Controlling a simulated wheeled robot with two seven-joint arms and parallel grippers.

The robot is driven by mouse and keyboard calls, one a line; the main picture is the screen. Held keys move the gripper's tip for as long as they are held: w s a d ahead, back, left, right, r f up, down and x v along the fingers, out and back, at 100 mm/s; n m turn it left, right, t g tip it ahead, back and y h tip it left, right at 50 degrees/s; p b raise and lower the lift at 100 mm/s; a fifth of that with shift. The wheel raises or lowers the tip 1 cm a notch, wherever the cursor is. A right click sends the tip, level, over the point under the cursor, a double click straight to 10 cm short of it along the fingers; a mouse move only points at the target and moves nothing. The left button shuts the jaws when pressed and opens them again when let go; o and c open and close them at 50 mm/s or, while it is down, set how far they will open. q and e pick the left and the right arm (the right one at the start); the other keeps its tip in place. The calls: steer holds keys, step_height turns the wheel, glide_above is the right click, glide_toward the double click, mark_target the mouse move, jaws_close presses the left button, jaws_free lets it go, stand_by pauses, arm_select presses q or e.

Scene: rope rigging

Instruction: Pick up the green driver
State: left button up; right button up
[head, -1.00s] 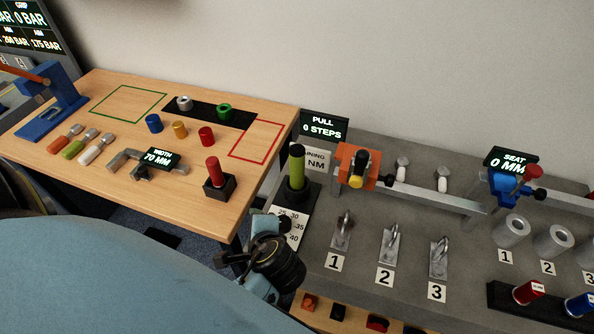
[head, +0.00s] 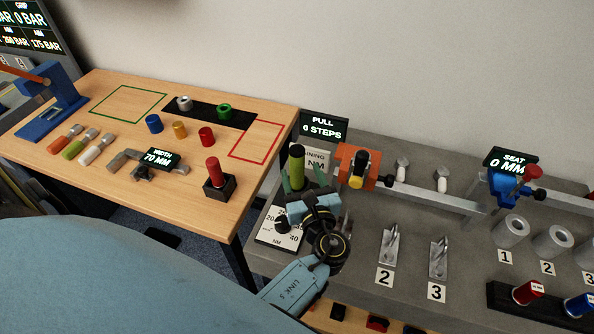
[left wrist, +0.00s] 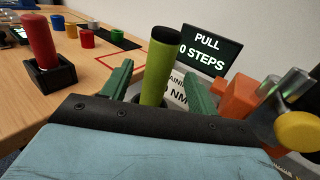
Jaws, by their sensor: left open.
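The green driver (head: 297,168), with a yellow-green grip and a black top, stands upright at the left end of the grey bench. In the left wrist view the green driver (left wrist: 160,70) rises between the two green fingers of my left gripper (left wrist: 160,92), tilted slightly in the picture. My left gripper (head: 304,178) is open, with a finger on each side of the driver and gaps showing beside it. The driver's lower part is hidden behind my gripper. My right gripper is not in view.
A PULL sign (head: 323,127) stands close behind the driver. An orange clamp (head: 357,168) with a yellow knob is just right of it. A red-handled tool (head: 213,172) stands on the wooden table to the left.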

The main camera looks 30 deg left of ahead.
arm_select(q)
steer(key=x, duration=0.6)
steer(key=shift+w+a+f, duration=0.2)
steer(key=shift+a+f, duration=0.05)
steer(key=c, duration=1.2)
